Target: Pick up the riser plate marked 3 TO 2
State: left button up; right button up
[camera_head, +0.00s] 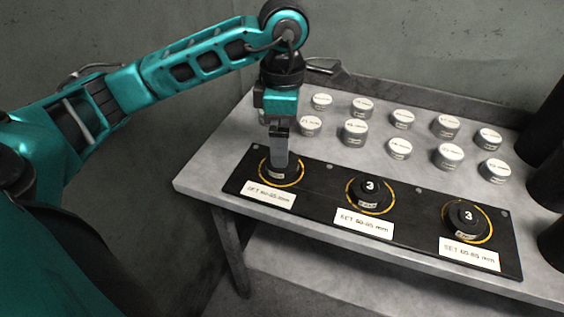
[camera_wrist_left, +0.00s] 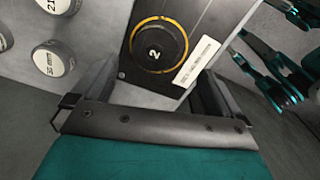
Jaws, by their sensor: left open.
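My left gripper (camera_head: 279,162) points down over the leftmost black round piece (camera_head: 267,175) on a dark board and hides much of it. In the left wrist view the gripper (camera_wrist_left: 158,82) is open, its fingers apart and nothing between them. That view shows the round piece's top (camera_wrist_left: 154,50), marked 2, inside a yellow ring. Two more black round pieces, each marked 3, sit in yellow rings: one in the middle (camera_head: 371,191) and one at the right (camera_head: 465,217). I cannot read a 3 TO 2 marking on any piece. My right gripper is not in view.
The dark board (camera_head: 318,184) carries white labels and lies along the front of a grey table (camera_head: 210,180). Several silver cylinders with mm markings (camera_head: 355,131) stand behind it. Tall black cylinders (camera_head: 543,125) stand at the right edge. A wall rises behind the table.

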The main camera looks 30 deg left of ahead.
pick_arm(q)
jog(key=shift+w+a+f, duration=0.1)
jog(key=shift+w+f, duration=0.05)
jog(key=shift+f, duration=1.35)
jog(key=shift+w+a+f, duration=0.1)
jog(key=shift+w+f, duration=0.05)
jog(key=shift+f, duration=1.3)
jog(key=c, duration=1.5)
jog(key=shift+c, duration=0.3)
jog(key=shift+r, duration=0.1)
